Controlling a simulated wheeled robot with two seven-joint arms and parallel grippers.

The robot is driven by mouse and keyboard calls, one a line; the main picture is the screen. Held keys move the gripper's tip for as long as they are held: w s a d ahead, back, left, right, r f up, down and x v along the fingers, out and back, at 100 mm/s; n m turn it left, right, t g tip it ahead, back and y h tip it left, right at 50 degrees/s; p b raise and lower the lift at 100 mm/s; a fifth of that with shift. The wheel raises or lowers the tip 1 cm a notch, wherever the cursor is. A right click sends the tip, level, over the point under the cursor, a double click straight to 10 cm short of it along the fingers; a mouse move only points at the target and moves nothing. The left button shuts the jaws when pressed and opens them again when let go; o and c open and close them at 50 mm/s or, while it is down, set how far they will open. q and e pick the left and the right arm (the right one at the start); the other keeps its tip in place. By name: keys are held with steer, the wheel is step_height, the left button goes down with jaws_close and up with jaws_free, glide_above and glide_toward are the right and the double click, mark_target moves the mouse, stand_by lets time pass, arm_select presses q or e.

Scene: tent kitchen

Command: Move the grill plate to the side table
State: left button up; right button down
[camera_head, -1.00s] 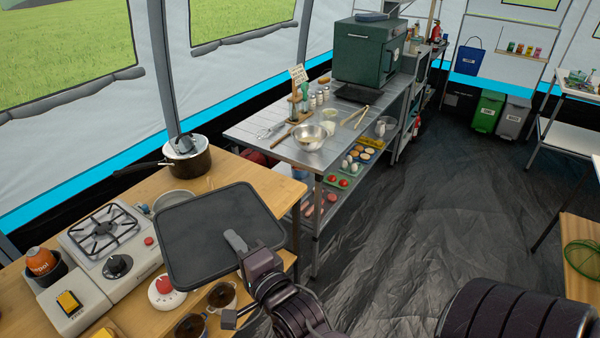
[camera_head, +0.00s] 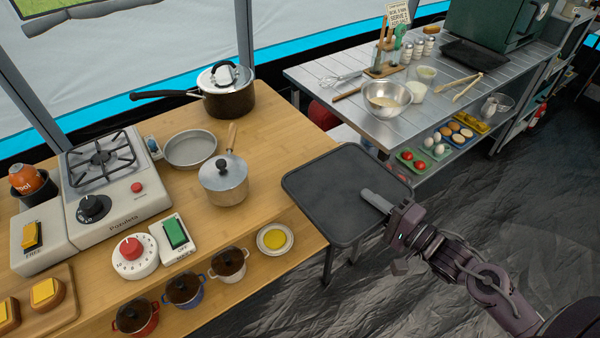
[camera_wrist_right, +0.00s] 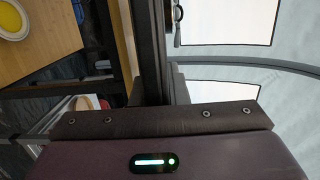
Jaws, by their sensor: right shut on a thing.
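The grill plate (camera_head: 335,190) is a dark, flat, rounded rectangular plate. It is in the air past the right edge of the wooden table, over the gap beside the metal table. My right gripper (camera_head: 376,201) is shut on the plate's right edge. In the wrist view the plate (camera_wrist_right: 148,45) shows edge-on as a dark upright strip at the gripper (camera_wrist_right: 155,100). The wooden table (camera_head: 270,115) is at left and the metal table (camera_head: 335,75) is at upper right. I cannot tell which is the side table. My left gripper is not in view.
The metal table carries a whisk, a bowl (camera_head: 387,97) and tongs (camera_head: 467,87). Its near left end has some clear room.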

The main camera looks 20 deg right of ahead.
mark_target(314, 165)
steer(key=x, duration=1.3)
steer(key=shift+w+r, duration=0.15)
steer(key=shift+r, duration=0.1)
steer(key=shift+w+a, duration=0.15)
steer(key=shift+w, duration=0.3)
steer(key=x, duration=0.3)
steer(key=shift+w+a, duration=0.2)
steer(key=shift+w, duration=0.05)
steer(key=shift+f, duration=0.85)
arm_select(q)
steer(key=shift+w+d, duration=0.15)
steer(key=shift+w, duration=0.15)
arm_select(e)
steer(key=shift+s, duration=0.1)
steer(key=c, duration=1.8)
jaws_free()
steer(key=shift+f, duration=0.25)
steer(key=o, duration=0.4)
